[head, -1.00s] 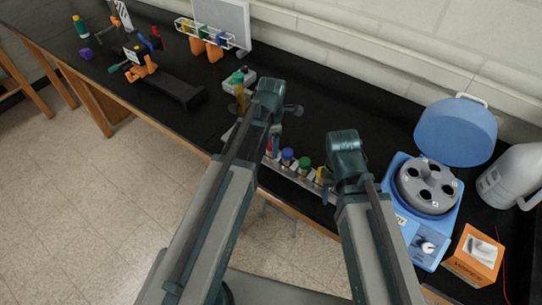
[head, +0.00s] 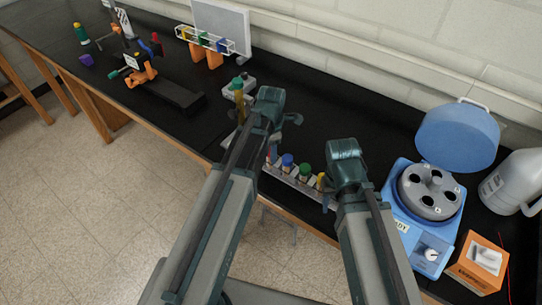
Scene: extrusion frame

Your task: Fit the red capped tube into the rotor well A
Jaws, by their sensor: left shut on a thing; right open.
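The blue centrifuge (head: 408,222) stands at the right with its lid (head: 457,135) raised. Its grey rotor (head: 430,192) shows several dark wells; the tiny letters beside them are too small to read surely. My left gripper (head: 271,152) is at the left end of a pale tube rack (head: 308,187), mostly hidden by its own wrist. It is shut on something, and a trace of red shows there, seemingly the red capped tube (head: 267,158). My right gripper (head: 326,194) is open near the rack's right end, largely hidden behind my arm.
The rack also holds blue (head: 287,160), green (head: 305,167) and yellow (head: 321,178) capped tubes. An orange box (head: 480,262) and a white jug (head: 513,182) flank the centrifuge. A wire rack (head: 207,40) stands at the back.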

